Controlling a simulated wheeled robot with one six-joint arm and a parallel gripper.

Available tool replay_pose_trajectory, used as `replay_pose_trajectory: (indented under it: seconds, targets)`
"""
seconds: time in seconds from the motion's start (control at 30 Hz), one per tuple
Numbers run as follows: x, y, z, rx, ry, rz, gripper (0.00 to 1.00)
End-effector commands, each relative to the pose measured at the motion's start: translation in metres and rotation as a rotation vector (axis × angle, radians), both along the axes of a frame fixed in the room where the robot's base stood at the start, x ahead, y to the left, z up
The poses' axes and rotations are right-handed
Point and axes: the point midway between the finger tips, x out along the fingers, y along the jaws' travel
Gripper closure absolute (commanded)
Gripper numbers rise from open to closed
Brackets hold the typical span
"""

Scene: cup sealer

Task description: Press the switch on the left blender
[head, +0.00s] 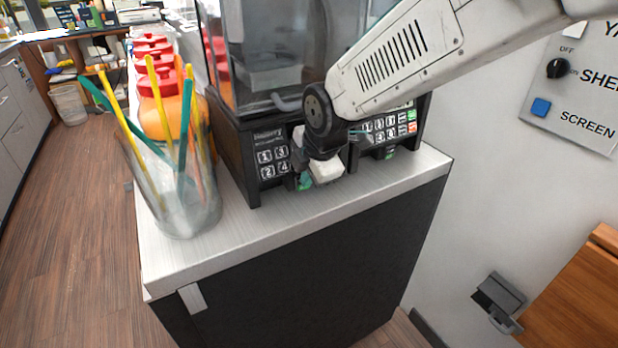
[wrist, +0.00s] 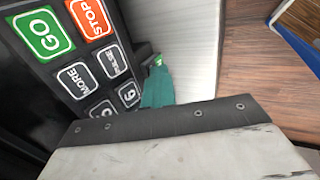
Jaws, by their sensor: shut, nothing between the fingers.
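The left blender (head: 232,140) is a dark machine on the counter, with a numbered keypad (head: 272,162) on its front. My gripper (head: 304,181) is low at the right part of that front and hides part of the keypad. In the wrist view, the teal fingers of my gripper (wrist: 158,88) are shut and empty. Their tips are right by a small green switch (wrist: 157,61) at the lower edge of the blender's panel. I cannot tell whether they touch it. The GO key (wrist: 43,34) and STOP key (wrist: 90,17) show beyond.
A second keypad (head: 391,126) with a green switch (head: 390,154) below it is to the right, partly behind my arm. The counter front (head: 245,233) is clear. A wall panel (head: 575,90) is at the right.

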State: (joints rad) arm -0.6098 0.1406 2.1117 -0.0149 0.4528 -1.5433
Motion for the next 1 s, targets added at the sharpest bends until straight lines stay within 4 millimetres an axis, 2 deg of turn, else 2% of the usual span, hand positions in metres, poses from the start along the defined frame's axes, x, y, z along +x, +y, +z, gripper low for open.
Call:
replay_pose_trajectory:
  seconds: [0.5, 0.8, 1.0]
  targets:
    - [0.001, 0.001, 0.016, 0.002, -0.003, 0.0, 1.0]
    - [0.0, 0.0, 0.016, 0.001, -0.002, 0.0, 1.0]
    - [-0.01, -0.007, 0.019, 0.002, -0.002, 0.004, 1.0]
